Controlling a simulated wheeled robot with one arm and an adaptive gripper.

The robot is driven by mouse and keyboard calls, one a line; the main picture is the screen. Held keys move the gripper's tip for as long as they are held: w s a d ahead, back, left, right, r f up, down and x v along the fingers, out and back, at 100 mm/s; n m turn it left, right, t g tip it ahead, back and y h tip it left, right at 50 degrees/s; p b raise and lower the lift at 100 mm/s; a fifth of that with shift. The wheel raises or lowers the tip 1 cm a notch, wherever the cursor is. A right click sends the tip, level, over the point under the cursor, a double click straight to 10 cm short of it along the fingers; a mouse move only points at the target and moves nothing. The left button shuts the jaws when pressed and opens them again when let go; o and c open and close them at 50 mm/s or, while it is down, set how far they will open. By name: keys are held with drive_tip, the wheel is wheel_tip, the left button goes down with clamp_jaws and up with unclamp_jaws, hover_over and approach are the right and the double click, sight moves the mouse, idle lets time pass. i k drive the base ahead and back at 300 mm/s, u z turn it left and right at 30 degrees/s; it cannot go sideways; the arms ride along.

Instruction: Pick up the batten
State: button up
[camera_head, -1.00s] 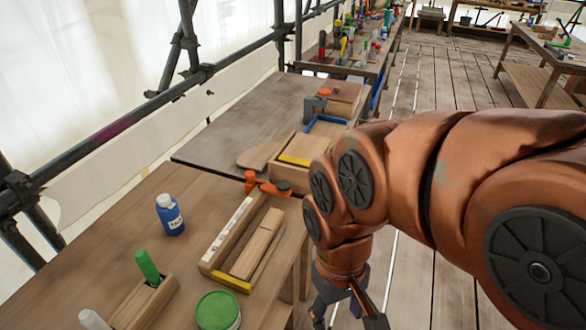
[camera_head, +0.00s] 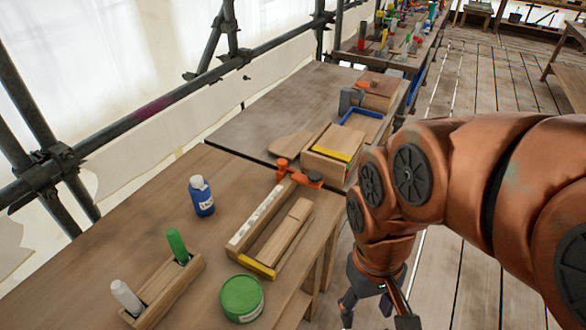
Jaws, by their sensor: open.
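A pale wooden batten (camera_head: 285,236) lies in a shallow wooden tray-like holder (camera_head: 240,242) on the near workbench. The holder has a white strip along its left side and a yellow front end. My gripper (camera_head: 372,312) hangs at the lower right, beyond the bench's right edge, apart from the batten. Its fingers are spread and empty. The fingertips are partly cut off by the bottom of the picture.
An orange clamp (camera_head: 300,175) sits at the holder's far end. A blue bottle (camera_head: 202,198), a green tin (camera_head: 241,298) and a wooden rack (camera_head: 165,292) with green and white-handled tools stand nearby. A box with a yellow strip (camera_head: 332,152) stands behind. Scaffold poles run along the left.

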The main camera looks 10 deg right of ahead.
sight(273, 251)
drive_tip(key=k, duration=0.5)
drive_tip(key=z, duration=0.95)
drive_tip(key=i, duration=0.75)
drive_tip(key=u, duration=2.1)
